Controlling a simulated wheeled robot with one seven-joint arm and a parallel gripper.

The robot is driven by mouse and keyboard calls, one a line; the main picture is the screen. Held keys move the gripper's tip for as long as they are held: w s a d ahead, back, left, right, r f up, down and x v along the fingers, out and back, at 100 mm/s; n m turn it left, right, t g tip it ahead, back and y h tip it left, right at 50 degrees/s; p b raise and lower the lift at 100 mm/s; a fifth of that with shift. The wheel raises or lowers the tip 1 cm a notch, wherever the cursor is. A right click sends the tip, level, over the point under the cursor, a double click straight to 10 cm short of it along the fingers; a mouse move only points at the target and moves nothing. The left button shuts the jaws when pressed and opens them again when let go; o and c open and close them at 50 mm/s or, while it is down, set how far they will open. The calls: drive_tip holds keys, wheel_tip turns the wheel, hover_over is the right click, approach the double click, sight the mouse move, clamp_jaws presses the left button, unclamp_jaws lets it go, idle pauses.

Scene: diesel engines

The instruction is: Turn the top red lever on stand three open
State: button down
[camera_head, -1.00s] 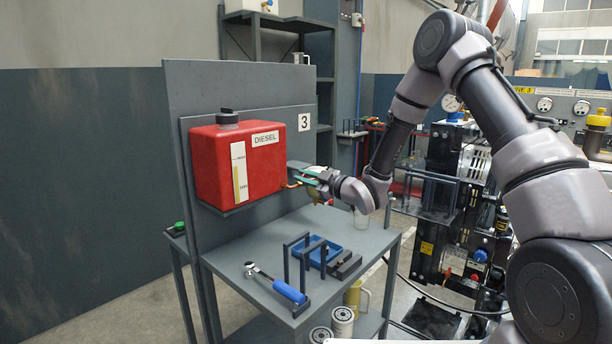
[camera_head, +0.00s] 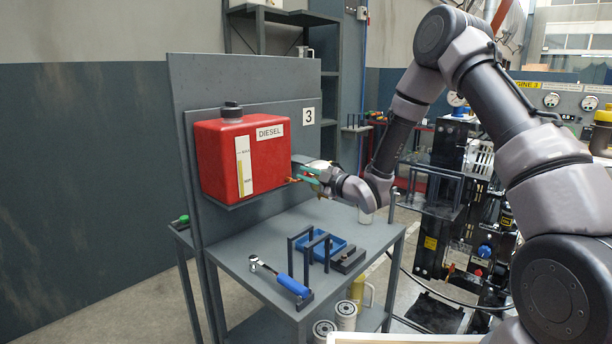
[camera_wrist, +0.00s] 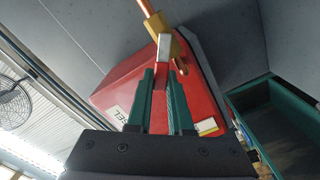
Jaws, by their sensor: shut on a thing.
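Stand three, a grey panel with a "3" label (camera_head: 308,116), carries a red diesel tank (camera_head: 243,156). My gripper (camera_head: 311,173) is at the right side of the tank. In the wrist view my gripper (camera_wrist: 161,78) has its two green fingers closed on the narrow red lever (camera_wrist: 161,74). The lever's pale metal end (camera_wrist: 164,46) reaches up to a brass valve (camera_wrist: 160,23) on a copper pipe (camera_wrist: 146,6). The red tank (camera_wrist: 117,88) fills the background, so the lever's edges are hard to separate. In the head view my gripper and wrist hide the lever.
White filters (camera_head: 346,315) stand below. An engine (camera_head: 485,205) stands at right behind my arm. Bare floor lies at left.

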drive_tip(key=c, duration=0.8)
unclamp_jaws()
drive_tip(key=shift+s, duration=0.1)
drive_tip(key=shift+f, duration=0.1)
